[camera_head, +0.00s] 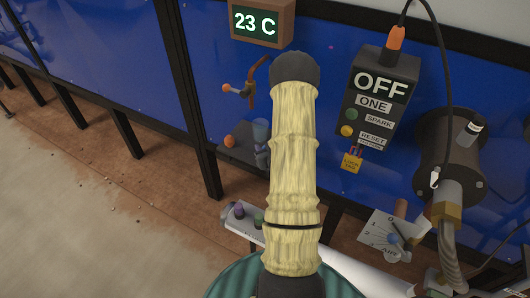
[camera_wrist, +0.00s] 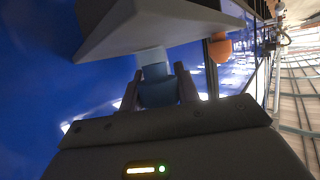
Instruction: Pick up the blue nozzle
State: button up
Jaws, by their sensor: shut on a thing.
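The blue nozzle (camera_wrist: 153,66) is in the upper middle of the wrist view, in a grey holder. Its wider part sits between the two fingers of my gripper (camera_wrist: 159,91), which is shut on it. In the head view the blue nozzle (camera_head: 261,130) shows just left of my arm, standing up from the small dark shelf, with a bluish part also below it. My gripper is hidden behind my arm in the head view.
The grey shelf (camera_wrist: 155,24) lies close in front of my gripper. An orange nozzle (camera_head: 229,141) sits on it to the left. A blue wall panel (camera_head: 100,65) stands behind. A control box (camera_head: 378,95) hangs to the right.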

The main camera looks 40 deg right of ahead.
notch_tip(320, 180, up, 8)
jog(key=shift+f, duration=0.2)
dwell(0.6)
